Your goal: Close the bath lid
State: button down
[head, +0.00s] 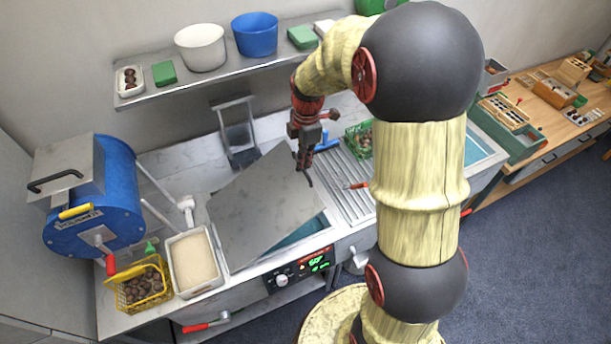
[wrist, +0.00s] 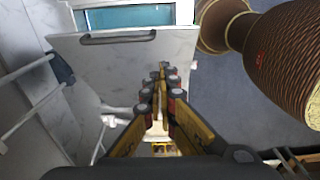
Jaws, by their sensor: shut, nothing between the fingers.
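The bath lid (head: 262,207) is a grey, marbled flat plate, tilted over the bath in the head view. Teal water of the bath (head: 304,231) shows past its front right edge, so the lid is partly open. In the wrist view the lid (wrist: 120,68) fills the middle, with a dark bar handle (wrist: 117,37) near its top edge and teal beyond. My gripper (head: 304,178) is shut and empty, pointing down by the lid's upper right side in the head view. In the wrist view its fingertips (wrist: 162,72) meet in front of the lid. I cannot tell whether they touch it.
A white tub of beige grains (head: 172,262) and a yellow basket of chestnuts (head: 143,301) stand left of the lid. A blue drum (head: 96,215) is further left. A ribbed drainer (head: 351,190) and a green basket (head: 352,141) lie right. A shelf (head: 215,75) runs behind.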

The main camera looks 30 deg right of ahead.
jog(key=p, duration=0.1)
send_over(306, 194)
jog(key=a, duration=0.2)
jog(key=f, duration=0.9)
jog(key=shift+d+f, duration=0.1)
jog(key=shift+d, duration=0.1)
jog(key=f, duration=0.1)
jog(key=d+f, duration=0.1)
jog(key=f, duration=0.1)
jog(key=shift+d+p, duration=0.3)
jog(key=shift+p, duration=0.05)
jog(key=shift+d+f, duration=0.15)
jog(key=shift+f, duration=0.25)
jog(key=d+f+b, duration=0.4)
jog(key=f+b, duration=0.3)
jog(key=f, duration=0.3)
jog(key=d+f+b, duration=0.3)
jog(key=f+b, duration=0.5)
jog(key=f, duration=0.3)
jog(key=shift+d, duration=0.4)
jog(key=shift+s+f, duration=0.1)
jog(key=shift+f, duration=0.05)
